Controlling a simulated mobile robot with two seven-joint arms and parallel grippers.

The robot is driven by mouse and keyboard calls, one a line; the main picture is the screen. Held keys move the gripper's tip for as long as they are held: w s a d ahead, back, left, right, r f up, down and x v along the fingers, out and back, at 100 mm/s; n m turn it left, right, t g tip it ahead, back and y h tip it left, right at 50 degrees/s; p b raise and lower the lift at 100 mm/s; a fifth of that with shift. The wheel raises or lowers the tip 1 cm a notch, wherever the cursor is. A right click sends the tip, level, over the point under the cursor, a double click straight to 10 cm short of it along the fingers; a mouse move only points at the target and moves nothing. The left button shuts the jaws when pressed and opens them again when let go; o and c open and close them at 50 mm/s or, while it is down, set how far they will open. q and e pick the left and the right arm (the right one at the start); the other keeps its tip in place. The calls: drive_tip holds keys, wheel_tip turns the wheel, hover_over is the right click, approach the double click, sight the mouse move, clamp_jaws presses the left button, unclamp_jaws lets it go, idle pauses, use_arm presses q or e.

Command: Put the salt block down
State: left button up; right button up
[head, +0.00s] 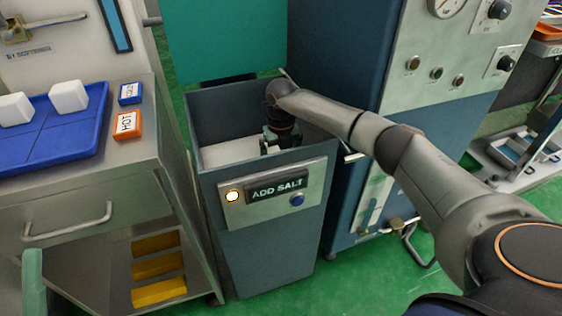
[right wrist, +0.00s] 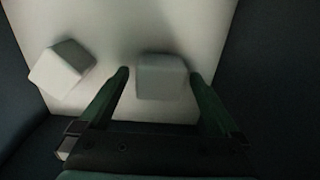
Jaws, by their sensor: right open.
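My right gripper (head: 277,143) reaches down into the open bin (head: 262,240) labelled ADD SALT. In the right wrist view its two green fingers (right wrist: 162,82) are open. A white salt block (right wrist: 161,76) sits between the fingertips, with a gap visible on each side. It rests on, or very close above, a pale surface (right wrist: 110,25); I cannot tell which. A second white block (right wrist: 62,67) lies tilted to the left. A green piece (head: 33,283) at the lower left edge of the head view may be a finger of my left gripper; its opening is not shown.
A blue tray (head: 50,135) with two white blocks (head: 68,95) is on the steel cabinet at left, beside an orange HOT tag (head: 127,125) and a blue tag (head: 130,93). The bin's dark walls close in around my right gripper. A raised teal lid (head: 225,40) stands behind.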

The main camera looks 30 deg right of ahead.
wheel_tip(320, 180, up, 12)
drive_tip(key=p, duration=0.4)
drive_tip(key=shift+r+p, duration=0.2)
drive_tip(key=shift+p, duration=0.1)
idle(1.0)
